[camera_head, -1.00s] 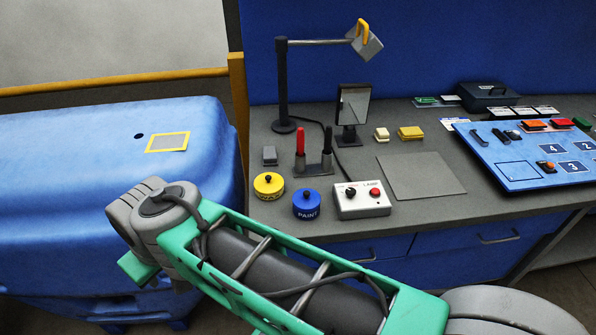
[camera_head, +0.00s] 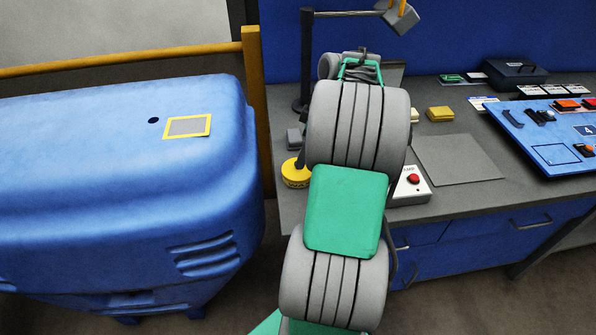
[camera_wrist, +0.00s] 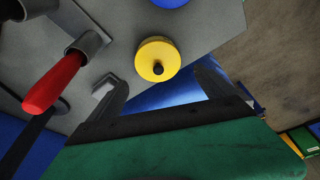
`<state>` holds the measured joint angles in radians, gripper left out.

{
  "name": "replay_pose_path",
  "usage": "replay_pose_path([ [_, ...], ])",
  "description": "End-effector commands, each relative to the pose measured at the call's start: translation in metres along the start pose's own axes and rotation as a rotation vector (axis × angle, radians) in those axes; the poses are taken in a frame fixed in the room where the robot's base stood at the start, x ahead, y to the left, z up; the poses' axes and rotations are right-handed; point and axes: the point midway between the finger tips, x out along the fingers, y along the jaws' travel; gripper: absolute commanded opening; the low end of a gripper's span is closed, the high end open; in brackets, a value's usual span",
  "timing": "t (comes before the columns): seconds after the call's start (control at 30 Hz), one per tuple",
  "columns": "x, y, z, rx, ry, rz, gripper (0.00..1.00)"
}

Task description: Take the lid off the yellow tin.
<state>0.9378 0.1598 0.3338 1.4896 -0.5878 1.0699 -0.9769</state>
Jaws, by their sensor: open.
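The yellow tin (camera_head: 293,178) stands near the left front edge of the grey bench in the head view, partly covered by my arm. In the wrist view the yellow tin (camera_wrist: 150,50) shows from above, with its round lid and black knob (camera_wrist: 158,68) in place. My gripper (camera_wrist: 160,74) is open and empty, its dark fingers to either side of the tin in the picture. I see no contact, and the height gap cannot be told. In the head view my arm hides the gripper.
A red-handled tool (camera_wrist: 55,82) stands in a holder left of the tin in the wrist view. A blue tin's edge (camera_wrist: 170,2) shows at the top. In the head view, a control box (camera_head: 412,188) and lamp (camera_head: 308,60) are near my arm. A blue casing (camera_head: 110,170) stands left.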

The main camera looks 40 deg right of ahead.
Motion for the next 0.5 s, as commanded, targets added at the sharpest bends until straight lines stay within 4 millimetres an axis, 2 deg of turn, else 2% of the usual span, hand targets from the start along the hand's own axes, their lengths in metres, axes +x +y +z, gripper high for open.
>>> replay_pose_path([
  [0.5,0.073,0.004,-0.002,-0.010,0.001,-0.002,1.00],
])
